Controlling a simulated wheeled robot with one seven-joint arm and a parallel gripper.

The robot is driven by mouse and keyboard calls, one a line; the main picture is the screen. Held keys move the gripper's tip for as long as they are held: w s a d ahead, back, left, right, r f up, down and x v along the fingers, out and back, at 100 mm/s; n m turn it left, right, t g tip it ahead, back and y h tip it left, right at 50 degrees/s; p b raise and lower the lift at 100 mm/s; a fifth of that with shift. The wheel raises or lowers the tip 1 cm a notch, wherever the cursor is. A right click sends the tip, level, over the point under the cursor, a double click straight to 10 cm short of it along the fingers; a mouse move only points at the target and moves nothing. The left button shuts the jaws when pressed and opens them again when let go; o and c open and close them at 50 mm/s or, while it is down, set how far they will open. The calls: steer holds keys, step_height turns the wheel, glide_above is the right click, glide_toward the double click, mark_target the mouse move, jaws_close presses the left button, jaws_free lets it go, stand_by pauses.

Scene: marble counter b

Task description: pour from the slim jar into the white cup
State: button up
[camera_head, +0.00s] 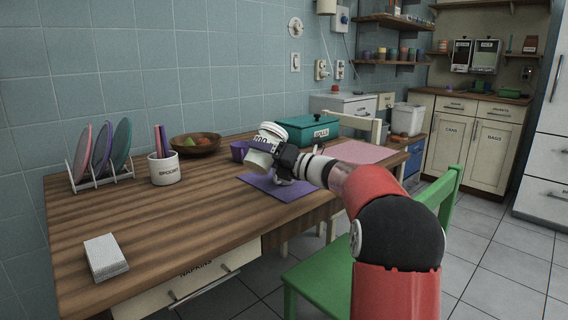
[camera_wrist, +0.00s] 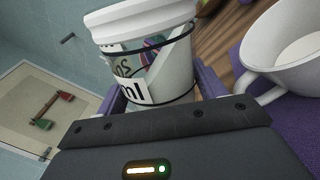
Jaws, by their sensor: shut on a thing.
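My gripper (camera_head: 284,160) is shut on the slim jar (camera_head: 262,146), a white jar with a black-lettered label and a thick white top. It is held above the purple mat and looks tilted in the head view. In the wrist view the slim jar (camera_wrist: 150,60) fills the space between the fingers, with a dark wire around it. The white cup (camera_wrist: 285,62) is at the right of the wrist view, beside the jar, with its handle towards the gripper and a pale inside. In the head view the cup is mostly hidden by my gripper. No stream is visible.
The purple mat (camera_head: 296,193) lies under the gripper. A purple cup (camera_head: 239,151) and a teal box (camera_head: 308,131) stand close behind. A utensil crock (camera_head: 164,169), plate rack (camera_head: 95,174), fruit bowl (camera_head: 195,147) and napkins (camera_head: 105,256) are to the left.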

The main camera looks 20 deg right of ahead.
steer(key=shift+a+m, duration=0.1)
steer(key=shift+m, duration=0.8)
stand_by(1.2)
steer(key=shift+s+r+m+p, duration=0.1)
steer(key=shift+r+m+p, duration=0.45)
steer(key=shift+m, duration=0.35)
stand_by(2.0)
steer(key=shift+t, duration=0.3)
stand_by(0.6)
